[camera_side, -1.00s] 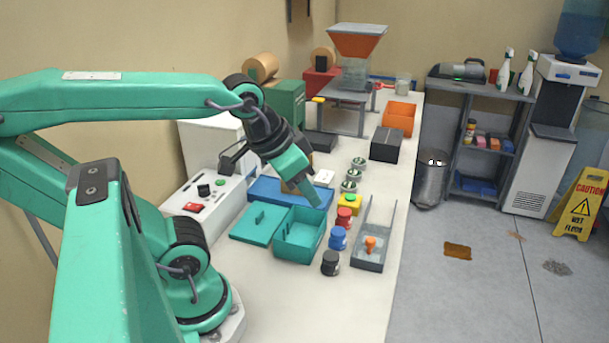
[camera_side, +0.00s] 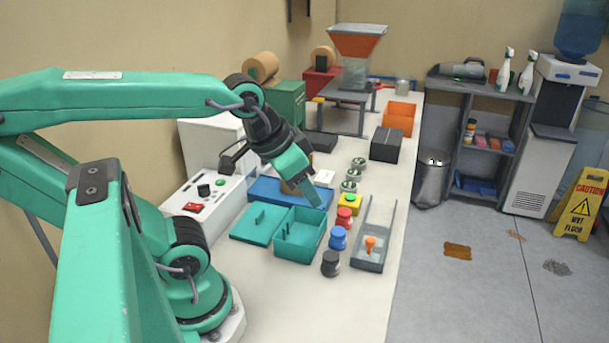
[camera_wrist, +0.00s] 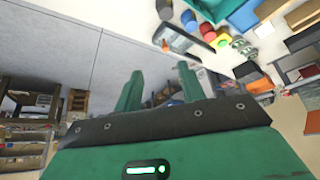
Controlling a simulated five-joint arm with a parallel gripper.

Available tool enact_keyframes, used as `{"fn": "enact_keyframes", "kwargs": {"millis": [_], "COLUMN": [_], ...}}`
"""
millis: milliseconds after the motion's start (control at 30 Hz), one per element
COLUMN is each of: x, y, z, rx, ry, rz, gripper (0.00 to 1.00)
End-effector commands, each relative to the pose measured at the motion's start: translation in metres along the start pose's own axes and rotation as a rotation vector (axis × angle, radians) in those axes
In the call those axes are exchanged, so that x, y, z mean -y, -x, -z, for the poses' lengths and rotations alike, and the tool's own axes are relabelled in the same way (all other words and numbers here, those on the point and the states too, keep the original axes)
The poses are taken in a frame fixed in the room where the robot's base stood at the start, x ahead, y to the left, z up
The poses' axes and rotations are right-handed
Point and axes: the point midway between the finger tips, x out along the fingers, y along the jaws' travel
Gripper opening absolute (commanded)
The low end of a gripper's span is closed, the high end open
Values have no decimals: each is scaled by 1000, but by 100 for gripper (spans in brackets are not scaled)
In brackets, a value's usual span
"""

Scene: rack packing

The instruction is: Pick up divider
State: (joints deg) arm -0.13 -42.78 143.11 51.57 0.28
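I cannot pick out the divider for certain. A thin dark teal upright piece (camera_side: 286,231) shows inside the open teal box (camera_side: 298,254) in the side view, and it may be the divider. A flat teal lid (camera_side: 252,227) with a small raised handle lies left of the box. My gripper (camera_side: 315,199) is above the table, tilted downward, near the back right of the box in the picture. In the wrist view my gripper (camera_wrist: 160,88) has its two teal fingers apart, with nothing held between them.
A blue tray (camera_side: 262,189) lies behind the box. Red (camera_side: 344,218), blue (camera_side: 338,238) and black (camera_side: 330,263) jars stand right of it. The front table is clear.

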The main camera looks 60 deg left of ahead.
Motion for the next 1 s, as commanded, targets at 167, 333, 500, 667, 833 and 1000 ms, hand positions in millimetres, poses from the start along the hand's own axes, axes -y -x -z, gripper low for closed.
{"fn": "enact_keyframes", "kwargs": {"millis": [167,333,500,667,833,1000], "x": [6,21,45,72,105,141], "y": [-2,-9,-20,-34,-52,-72], "z": [7,22,42,58,70,78], "rx": [18,59,119,178,240,299], "ry": [-22,-75,-154,-230,-308,-383], "rz": [12,33,51,57,50,30], "gripper": [40,40,40,40,40,40]}}
